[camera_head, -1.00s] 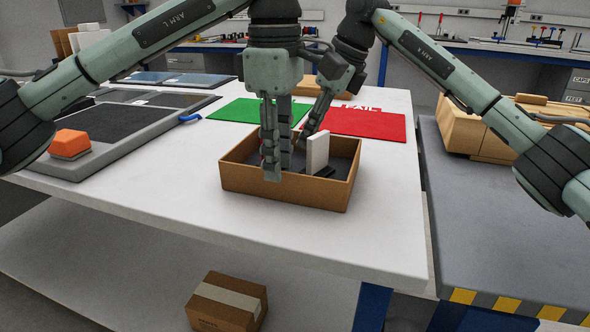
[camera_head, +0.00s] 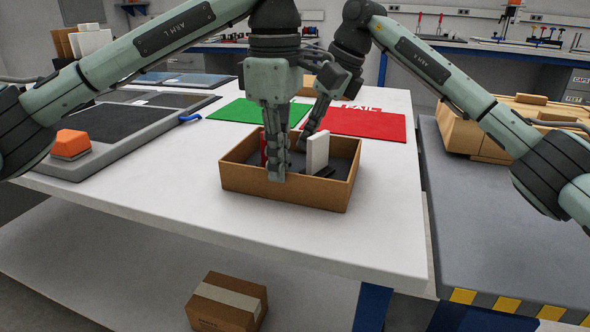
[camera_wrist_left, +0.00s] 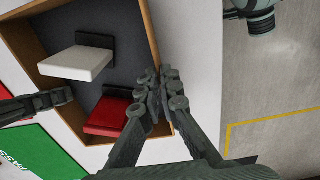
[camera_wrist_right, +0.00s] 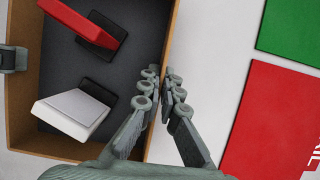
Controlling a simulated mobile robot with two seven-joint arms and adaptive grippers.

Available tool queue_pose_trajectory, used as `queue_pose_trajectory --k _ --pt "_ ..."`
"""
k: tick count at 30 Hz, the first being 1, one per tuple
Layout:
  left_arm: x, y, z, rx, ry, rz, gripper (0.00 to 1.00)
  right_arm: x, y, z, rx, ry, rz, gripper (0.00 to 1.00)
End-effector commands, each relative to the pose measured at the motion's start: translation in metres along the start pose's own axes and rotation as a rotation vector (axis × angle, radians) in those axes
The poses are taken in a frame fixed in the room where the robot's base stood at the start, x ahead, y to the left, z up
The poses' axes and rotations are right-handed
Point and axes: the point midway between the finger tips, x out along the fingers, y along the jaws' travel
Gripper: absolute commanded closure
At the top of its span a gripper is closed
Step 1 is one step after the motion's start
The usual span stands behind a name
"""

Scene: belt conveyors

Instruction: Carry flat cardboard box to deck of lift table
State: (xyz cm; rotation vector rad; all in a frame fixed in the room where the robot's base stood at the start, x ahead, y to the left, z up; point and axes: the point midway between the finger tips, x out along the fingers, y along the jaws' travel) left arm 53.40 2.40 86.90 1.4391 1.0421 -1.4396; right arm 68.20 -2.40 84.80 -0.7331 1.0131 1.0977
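The flat cardboard box (camera_head: 285,198) is a shallow, open brown tray standing on the white table. A white piece (camera_head: 317,152) and a red piece (camera_head: 264,150) stand inside it on dark bases. My left gripper (camera_head: 277,172) has its fingers on either side of the near wall, closed on it; this also shows in the left wrist view (camera_wrist_left: 162,85). My right gripper (camera_head: 303,140) is at the far wall, with its fingers closed around that wall in the right wrist view (camera_wrist_right: 162,85). The lift table deck (camera_head: 480,225) is grey and bare in front, to the right.
The white table (camera_head: 385,220) has green (camera_head: 245,110) and red (camera_head: 375,126) mats behind the box. A grey tray with an orange block (camera_head: 71,144) is at the left. Wooden boxes (camera_head: 480,125) occupy the deck's far end. A taped carton (camera_head: 228,300) lies below.

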Motion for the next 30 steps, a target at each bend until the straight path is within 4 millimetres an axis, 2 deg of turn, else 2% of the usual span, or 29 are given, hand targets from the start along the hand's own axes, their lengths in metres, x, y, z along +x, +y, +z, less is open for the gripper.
queue_pose_trajectory --k 8,21,30 --pt "-0.007 0.0 0.0 0.0 0.0 0.001 1.0 -0.007 0.0 0.003 0.0 -0.001 -0.001 1.0" --pt "-0.051 0.0 0.0 0.0 0.0 0.001 1.0 -0.047 0.0 0.019 0.0 0.0 -0.001 1.0" --pt "-0.05 0.0 0.0 0.0 0.0 0.0 1.0 -0.047 0.0 0.019 0.0 0.0 -0.001 1.0"
